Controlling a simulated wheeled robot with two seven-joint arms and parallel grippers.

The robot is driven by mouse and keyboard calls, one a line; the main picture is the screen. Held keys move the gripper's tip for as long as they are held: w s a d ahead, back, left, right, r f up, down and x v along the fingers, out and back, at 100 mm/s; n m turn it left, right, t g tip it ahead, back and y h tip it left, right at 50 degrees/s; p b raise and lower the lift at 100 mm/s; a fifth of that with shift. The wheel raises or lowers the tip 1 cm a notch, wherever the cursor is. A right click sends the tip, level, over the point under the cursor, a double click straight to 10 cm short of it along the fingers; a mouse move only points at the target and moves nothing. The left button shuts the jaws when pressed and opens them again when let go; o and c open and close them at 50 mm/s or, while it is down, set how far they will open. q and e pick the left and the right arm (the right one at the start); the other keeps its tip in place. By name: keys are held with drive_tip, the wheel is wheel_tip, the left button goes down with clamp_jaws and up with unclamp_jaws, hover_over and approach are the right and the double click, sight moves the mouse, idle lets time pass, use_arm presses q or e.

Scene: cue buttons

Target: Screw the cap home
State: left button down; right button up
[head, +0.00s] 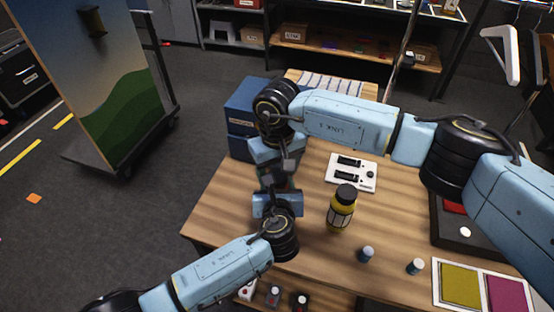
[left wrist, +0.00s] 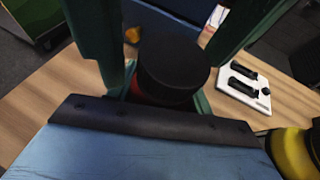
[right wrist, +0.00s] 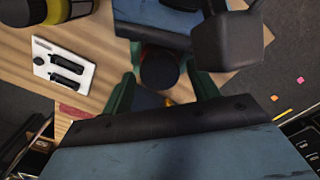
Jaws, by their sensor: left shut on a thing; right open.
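A black round cap (left wrist: 173,68) shows between the green fingers of my left gripper (head: 275,188), with a red part just below it. My left gripper is shut on this capped container, whose body is mostly hidden. In the right wrist view the dark cap (right wrist: 160,68) lies between the spread green fingers of my right gripper (head: 276,165). My right gripper is open, facing the left one from the far side. In the head view the cap and container are hardly visible between the grippers. Whether the cap is fully seated I cannot tell.
A yellow bottle with a black lid (head: 341,210) stands right of the grippers. A white plate with black parts (head: 343,182) lies behind it. Small grey-blue bottles (head: 366,254) stand near the front. A blue box (head: 239,120) stands at the back left, near my right arm.

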drive_tip(key=shift+f, duration=0.2)
drive_tip(key=c, duration=1)
drive_tip(key=m, duration=1.3)
drive_tip(key=o, duration=1.1)
drive_tip(key=shift+d, duration=0.1)
